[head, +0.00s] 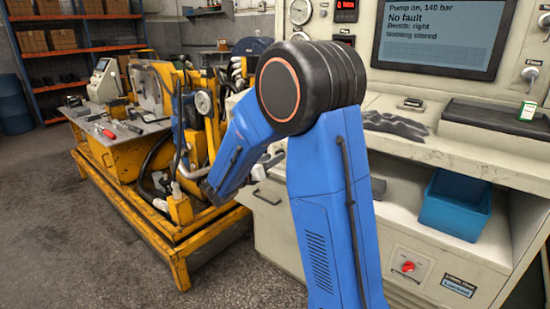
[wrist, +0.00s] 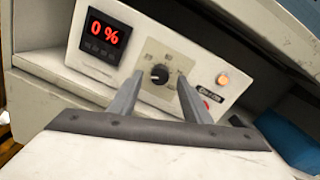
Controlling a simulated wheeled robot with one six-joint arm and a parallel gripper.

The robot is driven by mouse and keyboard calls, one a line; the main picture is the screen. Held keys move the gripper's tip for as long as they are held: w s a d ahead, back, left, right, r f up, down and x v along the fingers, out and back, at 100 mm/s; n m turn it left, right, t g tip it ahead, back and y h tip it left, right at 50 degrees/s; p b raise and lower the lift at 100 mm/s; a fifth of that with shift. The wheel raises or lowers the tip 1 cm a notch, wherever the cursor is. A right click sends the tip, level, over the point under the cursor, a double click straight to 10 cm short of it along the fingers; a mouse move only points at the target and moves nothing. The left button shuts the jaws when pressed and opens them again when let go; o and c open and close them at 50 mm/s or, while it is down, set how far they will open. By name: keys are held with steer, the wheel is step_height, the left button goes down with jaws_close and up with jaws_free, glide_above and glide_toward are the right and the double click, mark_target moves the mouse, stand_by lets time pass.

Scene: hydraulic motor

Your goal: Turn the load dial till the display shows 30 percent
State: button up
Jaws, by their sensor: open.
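The load dial (wrist: 159,74) is a round black knob on a beige plate of a white control panel in the wrist view. My gripper (wrist: 157,83) is open and empty, with one finger on each side of the dial in the picture. The fingers appear to stop short of the panel, but I cannot tell the exact gap. In the head view my blue arm hides the dial and its display, and only a small part of my gripper (head: 262,170) shows.
An orange lamp (wrist: 222,79) and a red button (wrist: 206,104) sit right of the dial. A blue bin (head: 456,205) stands on the shelf under the bench. The monitor (head: 443,35) reads pump on, 140 bar, no fault. A yellow test rig (head: 150,225) stands at left.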

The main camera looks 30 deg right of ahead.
steer(key=shift+x, duration=1.1)
steer(key=shift+c, duration=0.2)
steer(key=c, duration=1)
steer(key=shift+m, duration=0.4)
steer(key=m, duration=1.3)
steer(key=shift+s+f+m+h, duration=0.1)
steer(key=shift+m+h, duration=0.2)
steer(key=shift+h, duration=0.1)
